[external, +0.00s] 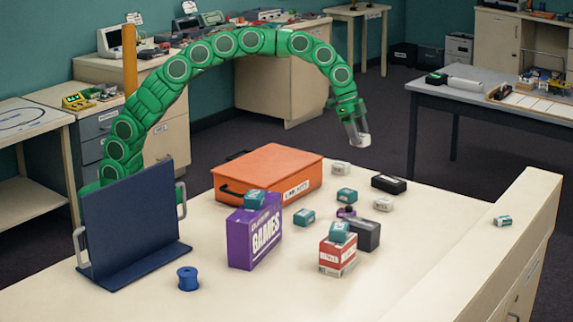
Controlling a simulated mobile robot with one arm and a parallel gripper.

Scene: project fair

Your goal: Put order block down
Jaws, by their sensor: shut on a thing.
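My green segmented arm arches up from the left, and my gripper (356,132) hangs at its right end with the fingers pointing down. It is shut on a small white block (362,140), held in the air well clear of the cream table top (425,215). The fingers cover part of the block, and any marking on it is too small to read. Similar small blocks lie below: a white one (341,168), a teal and white one (346,195), and another white one (383,204).
An orange case (268,172) and a purple GAMES box (256,232) with a teal block on top stand left of centre. A red and white box (337,256), also topped by a teal block, stands by a dark box (365,235).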

